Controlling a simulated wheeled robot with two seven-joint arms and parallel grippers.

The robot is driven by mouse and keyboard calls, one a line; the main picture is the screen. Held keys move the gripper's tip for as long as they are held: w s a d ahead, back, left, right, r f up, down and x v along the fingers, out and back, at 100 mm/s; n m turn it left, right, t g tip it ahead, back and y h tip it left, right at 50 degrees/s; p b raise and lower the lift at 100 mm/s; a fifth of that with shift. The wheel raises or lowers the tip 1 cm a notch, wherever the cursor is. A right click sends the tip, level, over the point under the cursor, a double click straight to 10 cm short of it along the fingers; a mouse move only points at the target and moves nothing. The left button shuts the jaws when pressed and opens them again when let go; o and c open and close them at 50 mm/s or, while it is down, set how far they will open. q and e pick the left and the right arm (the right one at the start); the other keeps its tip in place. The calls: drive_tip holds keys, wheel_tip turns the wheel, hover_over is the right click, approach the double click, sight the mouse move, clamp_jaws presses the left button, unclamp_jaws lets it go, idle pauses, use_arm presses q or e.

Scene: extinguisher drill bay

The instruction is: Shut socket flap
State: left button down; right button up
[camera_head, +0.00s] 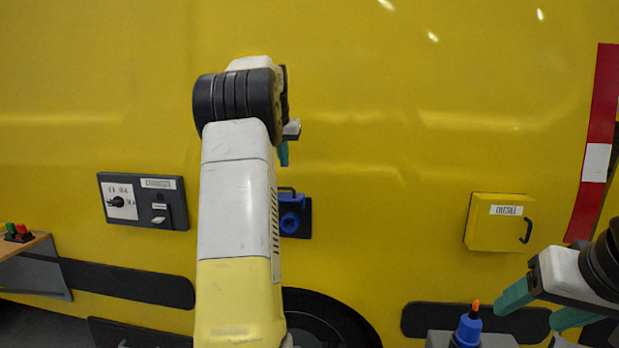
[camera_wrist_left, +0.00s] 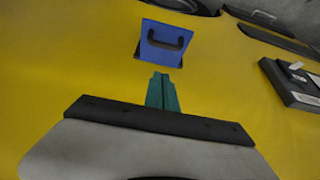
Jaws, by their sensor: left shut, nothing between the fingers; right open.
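The blue socket (camera_head: 291,222) is on a dark plate on the yellow vehicle side, just right of my left arm. Its round opening is visible. The blue flap (camera_head: 288,196) sticks out above the opening, so it stands open, with a black handle on top. The left wrist view shows the flap's outer face (camera_wrist_left: 160,52) and handle. My left gripper (camera_head: 284,153) is shut and empty, above the flap; its teal fingers (camera_wrist_left: 162,92) appear apart from it. My arm hides part of the plate. My right gripper (camera_head: 541,309) is open at lower right, far from the socket.
A dark switch panel (camera_head: 172,206) is left of my arm, and a yellow filler box (camera_head: 483,222) with a handle is at right. A blue bottle (camera_head: 467,329) with an orange tip stands near my right gripper. A shelf (camera_head: 22,246) holds coloured buttons at far left.

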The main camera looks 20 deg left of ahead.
sight(284, 188)
use_arm(q)
drive_tip(key=shift+s+d+f, duration=0.1)
drive_tip(key=shift+s+f, duration=0.1)
drive_tip(key=shift+f, duration=1.15)
drive_tip(key=shift+s+f, duration=0.15)
drive_tip(key=shift+f, duration=1.2)
drive_tip(key=shift+s, duration=0.1)
drive_tip(key=shift+s+d+f, duration=0.1)
drive_tip(key=shift+s+f, duration=0.2)
drive_tip(key=shift+s, duration=0.05)
